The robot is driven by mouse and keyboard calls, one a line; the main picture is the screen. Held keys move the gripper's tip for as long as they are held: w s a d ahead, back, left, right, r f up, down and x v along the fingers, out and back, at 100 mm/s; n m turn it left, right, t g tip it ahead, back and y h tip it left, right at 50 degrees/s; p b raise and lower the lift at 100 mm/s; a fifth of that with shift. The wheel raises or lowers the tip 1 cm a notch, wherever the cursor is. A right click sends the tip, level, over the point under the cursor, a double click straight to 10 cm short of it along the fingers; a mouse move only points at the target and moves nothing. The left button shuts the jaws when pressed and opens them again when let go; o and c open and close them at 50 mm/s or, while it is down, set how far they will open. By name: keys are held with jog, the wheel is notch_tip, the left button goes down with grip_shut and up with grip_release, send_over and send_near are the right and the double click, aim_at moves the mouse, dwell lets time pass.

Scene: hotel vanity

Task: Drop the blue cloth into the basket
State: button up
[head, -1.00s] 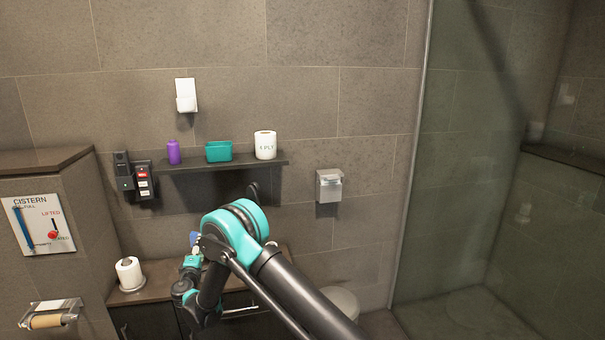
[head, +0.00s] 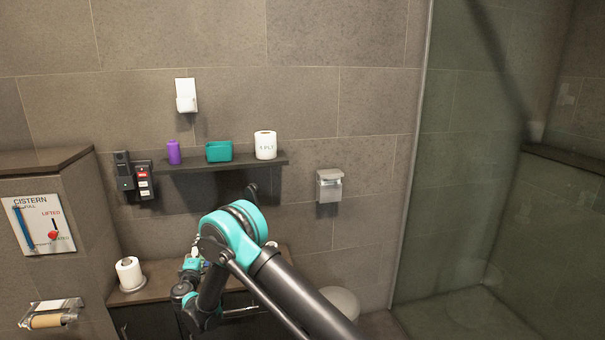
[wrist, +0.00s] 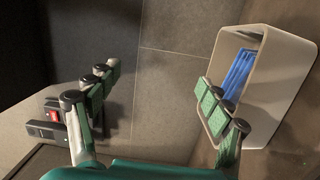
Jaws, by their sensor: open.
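My gripper (wrist: 158,80) is open, its two green-padded fingers spread wide with nothing between them. The blue cloth (wrist: 240,75) shows in the wrist view inside the pale, box-like basket (wrist: 287,105). The right finger overlaps the basket's near edge in that view; I cannot tell if they touch. Part of the cloth is hidden by the basket wall. In the head view, my gripper (head: 192,262) is low over the counter and largely covered by my arm. I cannot make out the cloth or the basket there.
The dark counter (head: 150,290) carries a toilet roll (head: 129,273) at its left. A wall shelf (head: 225,164) above holds a purple bottle (head: 174,152), a teal box (head: 218,151) and a paper roll (head: 265,145). A glass shower screen (head: 460,150) stands at right.

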jog(key=s+d, duration=0.1)
jog(key=s, duration=1)
jog(key=shift+f, duration=0.15)
jog(key=shift+d, duration=0.2)
